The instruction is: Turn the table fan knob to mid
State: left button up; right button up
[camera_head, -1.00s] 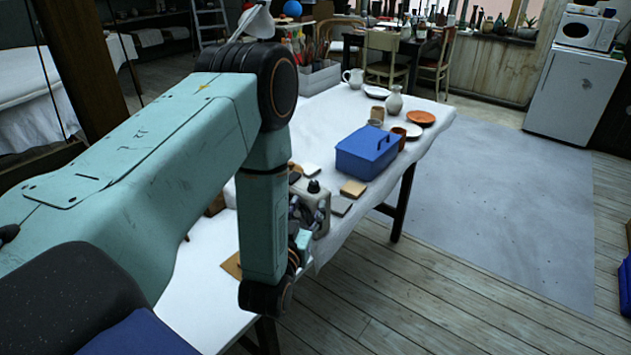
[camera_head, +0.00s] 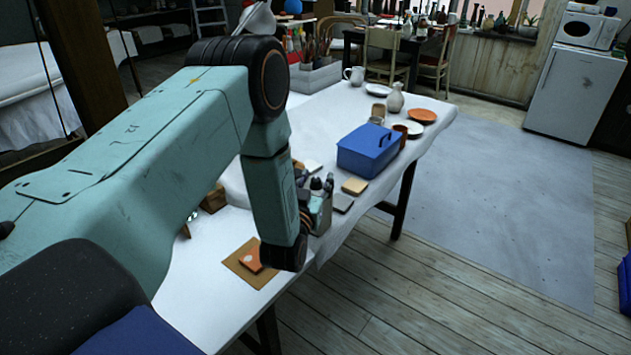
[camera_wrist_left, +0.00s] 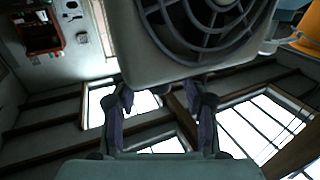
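In the left wrist view, the table fan (camera_wrist_left: 205,22) fills the top. Its round dark grille sits in a pale rounded housing, close beyond my fingers. No knob can be made out on the part that shows. My left gripper (camera_wrist_left: 161,88) has its two fingers well apart, with nothing between them, just below the housing's edge. I cannot tell whether they touch it. In the head view, my left gripper (camera_head: 322,185) is partly behind my forearm at the white table's (camera_head: 215,285) right edge, its dark fingers upward. The fan cannot be made out there. My right gripper is not in view.
A blue toolbox (camera_head: 368,155) stands behind my gripper, with small tiles (camera_head: 354,186) in front of it. A brown board (camera_head: 245,270) with an orange piece lies near my arm.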

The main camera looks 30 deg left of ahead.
pick_arm(q)
jog(key=shift+d, duration=0.1)
jog(key=shift+c, duration=1.4)
grip_shut()
jog(key=shift+h, duration=0.3)
jog(key=shift+a+m+t+h+p, duration=0.2)
jog(key=shift+m+t+h+p, duration=0.2)
jog(key=shift+m+h+p, duration=1)
jog(key=m+h, duration=0.2)
jog(key=h, duration=0.2)
jog(key=shift+p, duration=0.3)
jog(key=m+h, duration=0.2)
jog(key=h, duration=0.1)
jog(key=shift+f+g, duration=0.1)
jog(key=shift+g, duration=0.3)
jog(key=shift+d+m+g+h, duration=0.15)
jog(key=shift+m+g+h, duration=0.45)
jog(key=shift+m+h, duration=0.8)
jog(key=shift+s+h, duration=0.1)
jog(key=shift+h, duration=0.5)
